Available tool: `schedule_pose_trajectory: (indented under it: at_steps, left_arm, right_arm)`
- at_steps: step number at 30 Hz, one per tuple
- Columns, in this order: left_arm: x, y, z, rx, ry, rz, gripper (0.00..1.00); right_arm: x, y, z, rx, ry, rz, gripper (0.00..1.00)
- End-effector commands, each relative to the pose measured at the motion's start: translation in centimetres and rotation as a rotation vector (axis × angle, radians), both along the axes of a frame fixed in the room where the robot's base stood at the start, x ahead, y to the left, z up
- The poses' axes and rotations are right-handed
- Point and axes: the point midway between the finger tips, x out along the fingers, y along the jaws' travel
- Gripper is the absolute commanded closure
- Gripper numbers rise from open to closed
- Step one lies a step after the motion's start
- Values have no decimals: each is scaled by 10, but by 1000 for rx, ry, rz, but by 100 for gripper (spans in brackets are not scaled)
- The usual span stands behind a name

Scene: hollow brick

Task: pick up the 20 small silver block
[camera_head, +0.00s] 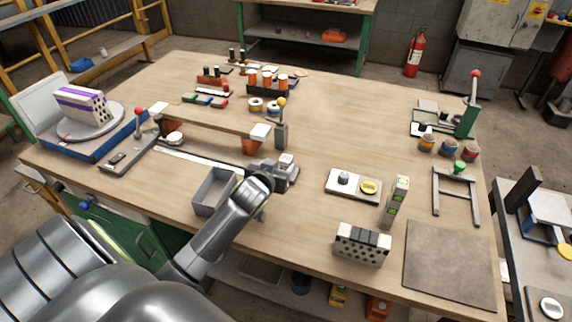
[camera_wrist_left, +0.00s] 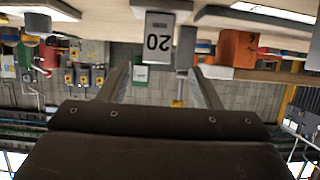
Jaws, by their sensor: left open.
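The small silver block marked 20 (camera_wrist_left: 158,38) shows in the left wrist view, where the picture is upside down. In the head view a small light block (camera_head: 287,160), likely the same one, shows at the far side of my left gripper (camera_head: 279,173). In the wrist view my left gripper (camera_wrist_left: 160,70) is open, with one finger on each side of the block's line and a gap on both sides. I cannot tell how far the block reaches between the fingers. My right gripper is not in view.
A grey open bin (camera_head: 211,193) stands just left of my left forearm. An orange-footed beam (camera_head: 215,121) lies behind the gripper, with a yellow-knobbed post (camera_head: 281,133) near its end. A plate with a yellow disc (camera_head: 353,186) lies to the right.

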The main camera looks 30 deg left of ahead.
Motion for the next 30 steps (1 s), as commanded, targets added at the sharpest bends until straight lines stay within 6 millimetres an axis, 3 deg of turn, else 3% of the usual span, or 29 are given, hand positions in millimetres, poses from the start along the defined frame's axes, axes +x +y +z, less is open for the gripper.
schedule_pose_trajectory:
  at_steps: [9,20,30]
  left_arm:
    - [33,4,-11,1,0,0,42]
    - [38,6,-14,1,-1,-1,43]
    - [37,6,-14,1,0,-1,88]
  right_arm:
    - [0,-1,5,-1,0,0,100]
    - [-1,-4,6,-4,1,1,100]
    - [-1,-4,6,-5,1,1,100]
